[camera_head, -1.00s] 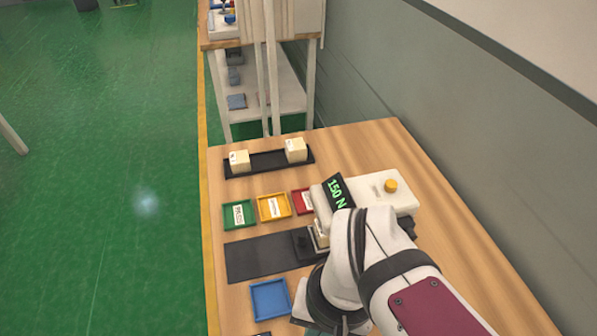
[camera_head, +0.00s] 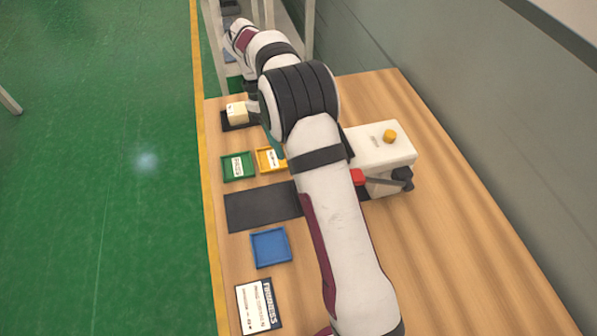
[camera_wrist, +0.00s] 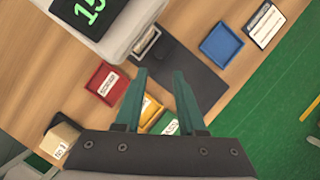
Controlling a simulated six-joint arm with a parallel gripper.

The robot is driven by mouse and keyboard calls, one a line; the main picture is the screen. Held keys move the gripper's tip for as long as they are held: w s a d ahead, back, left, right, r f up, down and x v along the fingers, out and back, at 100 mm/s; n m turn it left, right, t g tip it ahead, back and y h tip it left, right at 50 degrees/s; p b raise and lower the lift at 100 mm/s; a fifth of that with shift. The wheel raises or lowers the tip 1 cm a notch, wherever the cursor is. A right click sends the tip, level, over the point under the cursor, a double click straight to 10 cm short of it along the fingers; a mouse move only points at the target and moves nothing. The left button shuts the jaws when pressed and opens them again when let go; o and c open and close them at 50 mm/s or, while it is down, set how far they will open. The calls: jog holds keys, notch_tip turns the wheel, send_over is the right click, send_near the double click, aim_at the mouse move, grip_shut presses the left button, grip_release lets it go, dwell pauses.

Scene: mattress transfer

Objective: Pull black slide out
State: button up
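The black slide strip (camera_head: 262,207) lies flat on the table in the head view, its right end hidden behind my arm. In the wrist view the dark strip (camera_wrist: 200,82) runs out from the white tester (camera_wrist: 112,45), with a small pale fitting (camera_wrist: 147,40) at its tester end. The tester also shows right of my arm in the head view (camera_head: 378,148). My gripper (camera_wrist: 160,75) is open and empty, its two teal fingers apart above the table. In the wrist view they are below and left of the strip, not seen touching anything.
A red tray (camera_wrist: 107,84), yellow tray (camera_head: 270,160), green tray (camera_head: 238,166) and blue tray (camera_head: 271,248) lie near the strip. A cream block (camera_head: 237,113) sits on a black holder (camera_head: 230,128). A black-ended lever (camera_head: 400,180) projects from the tester. Table right of it is clear.

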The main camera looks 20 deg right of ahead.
jog(key=x, duration=1.2)
jog(key=shift+s+f, duration=0.1)
jog(key=shift+f, duration=0.25)
grip_shut()
dwell(0.6)
